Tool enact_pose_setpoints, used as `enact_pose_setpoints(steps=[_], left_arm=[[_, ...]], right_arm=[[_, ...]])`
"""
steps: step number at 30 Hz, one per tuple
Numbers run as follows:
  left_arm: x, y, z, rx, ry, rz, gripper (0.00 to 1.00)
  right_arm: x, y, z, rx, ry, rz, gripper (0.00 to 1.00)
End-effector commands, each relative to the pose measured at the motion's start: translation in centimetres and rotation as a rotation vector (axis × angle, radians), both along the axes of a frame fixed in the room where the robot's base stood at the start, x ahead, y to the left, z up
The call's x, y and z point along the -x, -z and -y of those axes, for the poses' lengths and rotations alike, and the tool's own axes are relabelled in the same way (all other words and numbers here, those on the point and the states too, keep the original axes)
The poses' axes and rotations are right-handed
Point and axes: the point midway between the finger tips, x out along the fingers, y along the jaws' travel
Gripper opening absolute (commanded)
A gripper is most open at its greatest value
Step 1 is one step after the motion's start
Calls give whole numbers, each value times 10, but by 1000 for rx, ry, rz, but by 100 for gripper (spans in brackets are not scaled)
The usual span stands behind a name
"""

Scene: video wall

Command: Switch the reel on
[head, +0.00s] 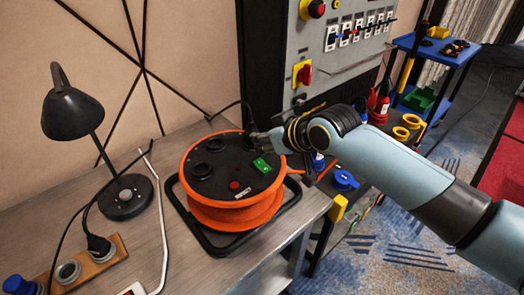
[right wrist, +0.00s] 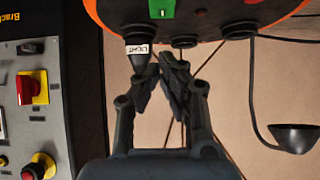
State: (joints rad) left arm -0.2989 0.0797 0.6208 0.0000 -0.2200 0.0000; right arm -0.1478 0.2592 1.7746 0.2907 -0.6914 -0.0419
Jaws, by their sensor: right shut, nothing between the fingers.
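The orange cable reel (head: 235,212) stands in a black frame on the wooden bench. Its black top carries a green switch (head: 262,165), a red button (head: 234,187) and round sockets. The green switch also shows at the top of the right wrist view (right wrist: 161,9). A black plug labelled LIGHT (right wrist: 137,48) sits in one reel socket. My right gripper (head: 256,142) is over the far right part of the reel, behind the green switch. In the right wrist view its fingers (right wrist: 173,62) are shut and empty, close beside the plug; contact is unclear. My left gripper is not in view.
A black desk lamp (head: 74,115) and a wooden socket strip (head: 95,268) are on the bench, left of the reel. A grey panel (head: 340,60) with switches stands behind. A blue trolley (head: 437,55) is at the back right. The bench front is mostly clear.

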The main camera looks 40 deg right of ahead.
Motion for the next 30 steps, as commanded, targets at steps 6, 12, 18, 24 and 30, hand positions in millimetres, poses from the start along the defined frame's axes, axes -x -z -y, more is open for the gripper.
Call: enact_pose_setpoints(steps=[6,12,18,24,30], left_arm=[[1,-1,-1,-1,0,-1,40],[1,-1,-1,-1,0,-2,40],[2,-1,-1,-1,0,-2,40],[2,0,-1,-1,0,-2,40],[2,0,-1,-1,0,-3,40]], right_arm=[[-1,30,0,0,1,-4,0],[-2,37,0,1,1,-2,0],[-2,37,0,1,1,-2,0],[-7,45,0,0,1,-4,0],[-6,44,0,1,1,-3,0]])
